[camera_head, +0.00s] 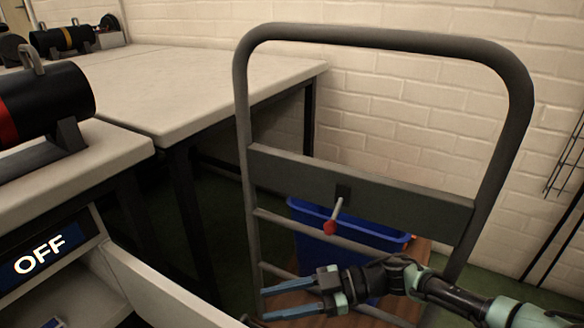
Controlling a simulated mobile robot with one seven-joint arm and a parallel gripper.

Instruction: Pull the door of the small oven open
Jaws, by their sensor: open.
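A unit with a dark panel reading "OFF" (40,255) is at the lower left, below the bench edge; it appears to be the small oven. A pale slab (165,295), which looks like its door, stands out from the unit's right side, and part of a light interior shows below the panel. The picture's bottom edge cuts off both. My gripper (268,303) is open and empty at the bottom centre, fingers pointing left. It is to the right of the slab's visible end, apart from it in the picture. No door handle shows clearly.
A grey trolley frame (380,40) stands behind my gripper, with a blue bin (365,232) and a red-tipped lever (330,227) there. White benches (215,85) fill the left; a black cylinder (50,95) rests on the near one. A brick wall closes the back.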

